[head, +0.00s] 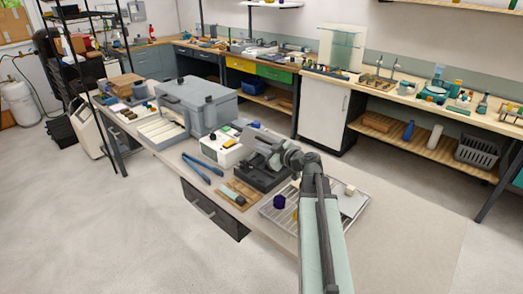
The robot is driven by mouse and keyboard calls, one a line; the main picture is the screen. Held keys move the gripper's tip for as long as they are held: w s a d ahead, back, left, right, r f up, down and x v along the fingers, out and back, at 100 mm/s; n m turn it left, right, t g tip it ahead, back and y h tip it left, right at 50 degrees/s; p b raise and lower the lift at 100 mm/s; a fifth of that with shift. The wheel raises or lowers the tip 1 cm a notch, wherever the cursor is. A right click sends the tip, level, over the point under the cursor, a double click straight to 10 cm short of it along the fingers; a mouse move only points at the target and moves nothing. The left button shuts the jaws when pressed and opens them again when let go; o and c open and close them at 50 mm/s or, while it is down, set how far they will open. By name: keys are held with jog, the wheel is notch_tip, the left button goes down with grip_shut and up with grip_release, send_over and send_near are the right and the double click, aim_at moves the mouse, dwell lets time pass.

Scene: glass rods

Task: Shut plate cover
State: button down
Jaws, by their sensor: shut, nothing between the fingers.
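A low dark grey device (262,180) sits on the near bench. A grey slanted piece rises over it and may be its raised plate cover; my wrist overlaps it, so I cannot tell its exact angle. My gripper (268,157) is at the end of my arm, just above this device, and is shut and empty. Its fingertips are small and partly lost against the grey behind them. I cannot tell whether they touch the cover.
A white box-shaped device (221,155) and a blue-handled tool (202,168) lie left of my gripper. A large grey box (205,105) stands farther back. A wooden board (239,194) and a rack with a purple piece (279,202) are in front.

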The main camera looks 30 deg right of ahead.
jog(key=d+v, duration=0.1)
jog(key=v, duration=0.9)
jog(key=s+a+f+m+g, duration=0.1)
jog(key=a+f+g, duration=0.2)
jog(key=a+f, duration=0.35)
jog(key=a+f+m+g+y, duration=0.1)
jog(key=a+f+g, duration=0.25)
jog(key=a, duration=0.55)
jog(key=s+a+f+g, duration=0.1)
jog(key=a+f+g, duration=0.25)
jog(key=a, duration=0.45)
jog(key=s+a+f+m+g+h, duration=0.4)
jog(key=s+a+f+m+h, duration=0.1)
jog(key=s, duration=0.2)
jog(key=shift+s+a+g+p, duration=0.2)
jog(key=shift+g+p, duration=0.15)
jog(key=shift+g, duration=0.05)
